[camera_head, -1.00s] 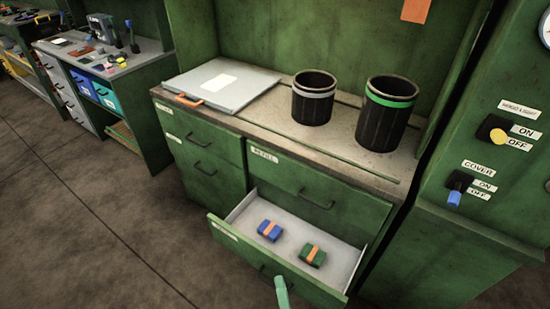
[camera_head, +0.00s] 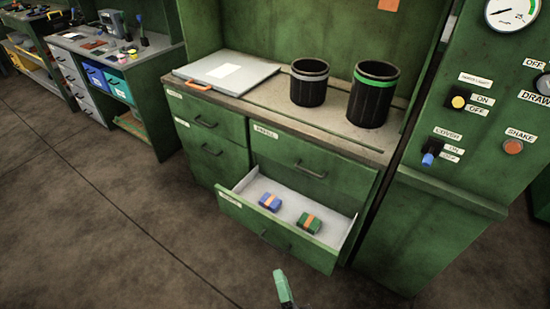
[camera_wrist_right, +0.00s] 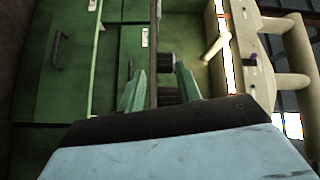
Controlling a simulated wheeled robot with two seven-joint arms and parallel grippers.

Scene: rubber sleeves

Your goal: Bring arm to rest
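My right gripper (camera_head: 284,287) shows at the bottom of the head view as a green fingertip in front of the open drawer, apart from it. In the right wrist view its two green fingers (camera_wrist_right: 158,88) stand apart with nothing between them, so it is open. My left gripper is not in view. The open drawer (camera_head: 334,228) of the green cabinet holds a blue pack with an orange band (camera_head: 270,202) and a green pack with an orange band (camera_head: 310,224).
On the cabinet top stand a black bin with a grey band (camera_head: 309,88), a black bin with a green band (camera_head: 372,101) and a flat grey lid with an orange handle (camera_head: 224,69). A switch panel (camera_head: 480,130) is at right. Open floor (camera_head: 110,230) lies at left.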

